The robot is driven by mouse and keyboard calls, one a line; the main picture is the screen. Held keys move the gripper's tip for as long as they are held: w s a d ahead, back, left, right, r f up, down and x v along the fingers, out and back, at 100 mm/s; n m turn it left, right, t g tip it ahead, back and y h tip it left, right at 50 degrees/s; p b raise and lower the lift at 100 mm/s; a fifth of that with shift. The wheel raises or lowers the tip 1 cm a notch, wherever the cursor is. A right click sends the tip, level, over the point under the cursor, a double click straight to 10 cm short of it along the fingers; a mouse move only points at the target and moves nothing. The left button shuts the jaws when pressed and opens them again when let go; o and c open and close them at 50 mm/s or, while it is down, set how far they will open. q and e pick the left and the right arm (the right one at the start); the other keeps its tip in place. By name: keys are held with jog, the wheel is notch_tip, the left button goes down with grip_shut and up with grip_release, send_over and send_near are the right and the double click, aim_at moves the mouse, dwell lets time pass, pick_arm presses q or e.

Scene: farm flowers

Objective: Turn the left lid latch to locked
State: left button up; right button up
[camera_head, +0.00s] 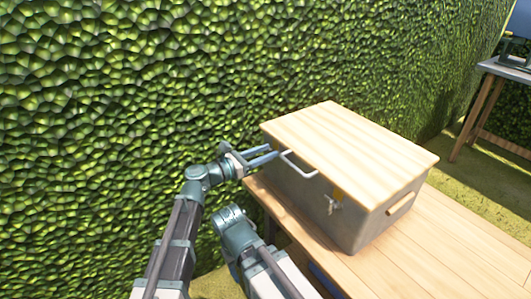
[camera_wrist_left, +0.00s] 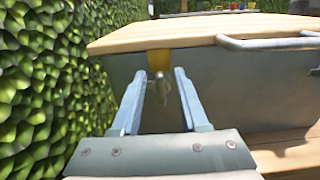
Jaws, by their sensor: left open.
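A grey box (camera_head: 330,215) with a pale wooden lid (camera_head: 350,145) stands on a wooden table. In the wrist view, the left latch shows as a small metal knob (camera_wrist_left: 159,86) below a yellow plate (camera_wrist_left: 158,60) at the lid's edge. My left gripper (camera_head: 273,154) is open at the box's left front, its fingers on either side of the latch in the wrist view. I cannot tell whether they touch it. The head view hides this latch behind the gripper. The right latch (camera_head: 332,203) hangs on the same face. My right gripper is not in view.
A bar handle (camera_head: 299,164) juts from the front between the latches, close to my left gripper. It also shows in the wrist view (camera_wrist_left: 265,43). A green hedge (camera_head: 110,90) rises close on the left. The wooden table (camera_head: 440,235) has bare room at right.

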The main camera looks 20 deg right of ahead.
pick_arm(q)
grip_shut()
jog(key=shift+s+m, duration=0.1)
jog(key=shift+m, duration=0.3)
jog(key=m, duration=0.3)
jog(key=shift+s+d+f+m, duration=0.15)
jog(key=shift+s+m, duration=0.2)
jog(key=shift+m, duration=0.05)
jog(key=m, duration=0.4)
jog(key=shift+s+d+f+m+b, duration=0.1)
jog(key=shift+s+f+m+b, duration=0.15)
jog(key=shift+m+b, duration=0.1)
jog(key=shift+s+d+f+m+b, duration=0.1)
jog(key=shift+f+m+b, duration=0.1)
jog(key=shift+m, duration=1.2)
jog(key=shift+s+a+f+m+b, duration=0.1)
jog(key=shift+f+m+b, duration=0.1)
jog(key=shift+m, duration=1.15)
jog(key=shift+d+f+m+b, duration=0.1)
jog(key=shift+f+m+b, duration=0.1)
jog(key=shift+m, duration=1.5)
